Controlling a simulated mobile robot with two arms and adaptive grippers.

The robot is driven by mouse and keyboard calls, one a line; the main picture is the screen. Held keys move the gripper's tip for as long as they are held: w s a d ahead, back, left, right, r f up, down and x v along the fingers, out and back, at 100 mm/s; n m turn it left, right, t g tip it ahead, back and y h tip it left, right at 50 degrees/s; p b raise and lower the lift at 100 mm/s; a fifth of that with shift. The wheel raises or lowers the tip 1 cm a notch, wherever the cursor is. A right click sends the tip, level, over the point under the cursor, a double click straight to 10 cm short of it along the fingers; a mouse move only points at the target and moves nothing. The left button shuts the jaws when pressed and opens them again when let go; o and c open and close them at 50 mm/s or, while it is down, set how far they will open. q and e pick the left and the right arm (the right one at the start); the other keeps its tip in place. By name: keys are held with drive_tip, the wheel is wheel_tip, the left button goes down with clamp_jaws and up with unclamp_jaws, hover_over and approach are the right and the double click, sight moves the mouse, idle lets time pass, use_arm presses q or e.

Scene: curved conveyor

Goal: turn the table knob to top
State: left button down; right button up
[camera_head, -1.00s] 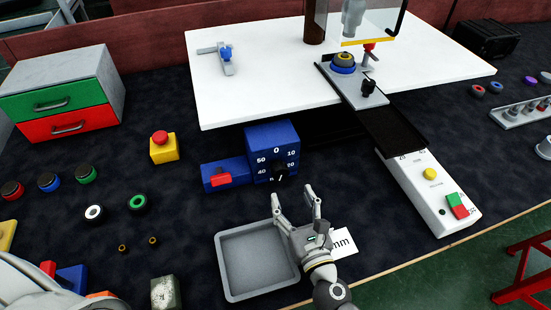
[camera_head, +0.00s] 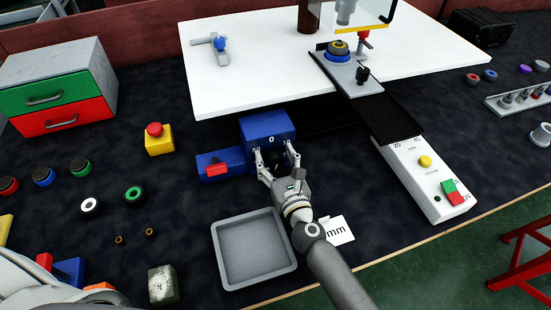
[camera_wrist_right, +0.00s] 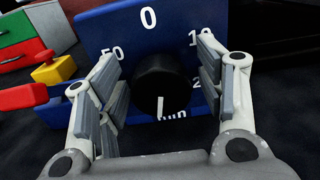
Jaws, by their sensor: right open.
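The table knob is a black round knob (camera_wrist_right: 162,88) on the front of a blue box (camera_head: 266,128) with a white number dial. In the right wrist view its white mark points down, toward the bottom of the dial, and the 0 is above it. My right gripper (camera_head: 277,156) is open, with one finger on each side of the knob. In the right wrist view a gap shows between each finger of the gripper (camera_wrist_right: 160,90) and the knob. In the head view the fingers partly hide the knob. My left gripper is not in view.
A blue block with a red switch (camera_head: 216,168) adjoins the dial box on the left. A grey tray (camera_head: 220,270) lies in front. The white table top (camera_head: 250,80) is behind the box. A white control box (camera_head: 405,162) stands to the right.

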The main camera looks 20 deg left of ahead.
drive_tip(key=shift+c, duration=0.4)
drive_tip(key=c, duration=1)
drive_tip(key=shift+o, duration=0.2)
drive_tip(key=shift+a+n+p, duration=0.1)
drive_tip(key=shift+n+p, duration=0.3)
drive_tip(key=shift+n, duration=0.9)
drive_tip(key=shift+s+n, duration=0.1)
drive_tip(key=shift+n, duration=2)
drive_tip(key=shift+f, duration=0.1)
drive_tip(key=o, duration=1)
